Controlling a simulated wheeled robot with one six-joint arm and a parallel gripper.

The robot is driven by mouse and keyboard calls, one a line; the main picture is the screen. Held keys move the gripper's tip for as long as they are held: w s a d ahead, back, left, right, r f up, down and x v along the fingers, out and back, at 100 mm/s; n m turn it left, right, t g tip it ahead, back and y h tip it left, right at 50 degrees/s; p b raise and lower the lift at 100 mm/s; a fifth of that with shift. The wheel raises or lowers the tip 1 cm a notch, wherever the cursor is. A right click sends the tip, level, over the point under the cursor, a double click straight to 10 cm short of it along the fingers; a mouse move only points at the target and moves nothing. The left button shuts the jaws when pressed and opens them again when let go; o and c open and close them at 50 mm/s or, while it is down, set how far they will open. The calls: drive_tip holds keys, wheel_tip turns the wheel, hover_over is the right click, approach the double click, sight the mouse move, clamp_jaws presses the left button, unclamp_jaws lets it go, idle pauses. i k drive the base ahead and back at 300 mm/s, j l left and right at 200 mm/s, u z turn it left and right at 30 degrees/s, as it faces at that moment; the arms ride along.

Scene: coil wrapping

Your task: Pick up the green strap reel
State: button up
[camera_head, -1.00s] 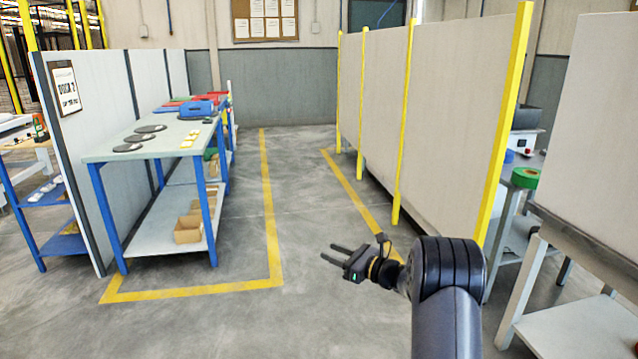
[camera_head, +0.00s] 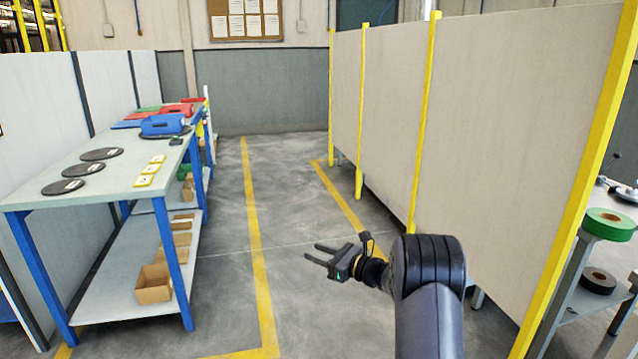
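A beige partition (camera_head: 485,140) with yellow posts stands between the aisle and the reel's stand. A black reel (camera_head: 598,281) lies on a lower shelf. At left, a blue-legged table (camera_head: 40,189) holds black discs and a blue case (camera_head: 163,124). The aisle floor (camera_head: 290,195) is clear.

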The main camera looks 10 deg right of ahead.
sight(606, 225)
drive_tip(key=i+j+z, duration=0.1)
drive_tip(key=i+z, duration=0.3)
drive_tip(key=i+j+z, duration=0.4)
drive_tip(key=i, duration=0.2)
drive_tip(key=i+l, duration=0.05)
drive_tip(key=l, duration=0.05)
